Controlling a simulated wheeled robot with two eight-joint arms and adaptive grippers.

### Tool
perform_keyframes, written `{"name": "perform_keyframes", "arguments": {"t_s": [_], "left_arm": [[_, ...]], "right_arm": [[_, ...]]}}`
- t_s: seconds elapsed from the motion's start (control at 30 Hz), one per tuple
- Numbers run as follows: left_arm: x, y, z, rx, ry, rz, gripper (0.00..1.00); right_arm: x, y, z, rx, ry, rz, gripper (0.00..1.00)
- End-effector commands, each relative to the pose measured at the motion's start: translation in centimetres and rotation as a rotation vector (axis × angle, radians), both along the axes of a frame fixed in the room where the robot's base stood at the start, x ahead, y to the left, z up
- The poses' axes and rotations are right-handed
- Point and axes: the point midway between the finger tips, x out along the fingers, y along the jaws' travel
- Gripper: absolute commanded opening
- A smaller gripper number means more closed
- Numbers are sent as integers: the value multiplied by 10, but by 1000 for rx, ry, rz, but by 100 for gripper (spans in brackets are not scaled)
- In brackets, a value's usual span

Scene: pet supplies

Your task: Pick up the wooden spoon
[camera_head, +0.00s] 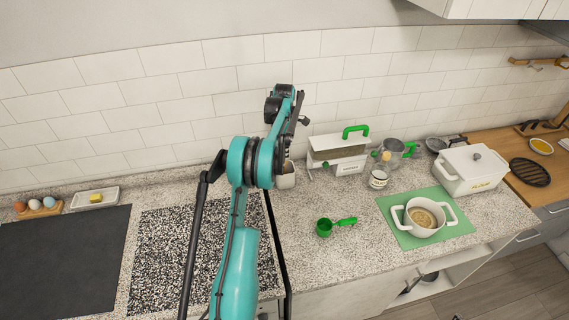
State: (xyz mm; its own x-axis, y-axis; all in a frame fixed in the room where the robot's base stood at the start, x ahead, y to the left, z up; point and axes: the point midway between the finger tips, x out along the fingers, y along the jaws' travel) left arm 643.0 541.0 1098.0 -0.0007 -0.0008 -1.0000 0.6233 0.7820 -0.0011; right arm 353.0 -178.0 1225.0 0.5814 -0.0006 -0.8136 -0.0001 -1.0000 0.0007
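I cannot clearly make out the wooden spoon. A small tan rounded end (386,156) shows just above a white enamel can (378,178) on the right counter; it may be a spoon end, but it is too small to tell. A teal arm of mine, apparently the left, rises from the bottom, left of centre. Its dark gripper (302,121) seems to be near the top, in front of the tiled wall and left of the can. Its fingers are too unclear to tell open from shut. My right gripper is not in view.
A green measuring cup (324,227) lies at the counter's front. A white pot (419,217) stands on a green mat (396,210). A white mug (287,180) is partly hidden by my arm.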

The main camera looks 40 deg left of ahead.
Motion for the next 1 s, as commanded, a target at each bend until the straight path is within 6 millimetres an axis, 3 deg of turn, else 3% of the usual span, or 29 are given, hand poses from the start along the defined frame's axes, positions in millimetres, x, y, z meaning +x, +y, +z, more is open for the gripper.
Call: {"name": "perform_keyframes", "arguments": {"t_s": [0.2,0.47,0.63,1.0], "left_arm": [[1,-1,-29,0,0,-1,43],[1,-1,-31,0,0,-1,43],[1,-1,-31,0,0,-2,1],[1,-1,-30,1,-1,-2,0]], "right_arm": [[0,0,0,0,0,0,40],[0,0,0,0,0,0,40],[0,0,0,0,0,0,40],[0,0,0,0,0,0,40]]}}
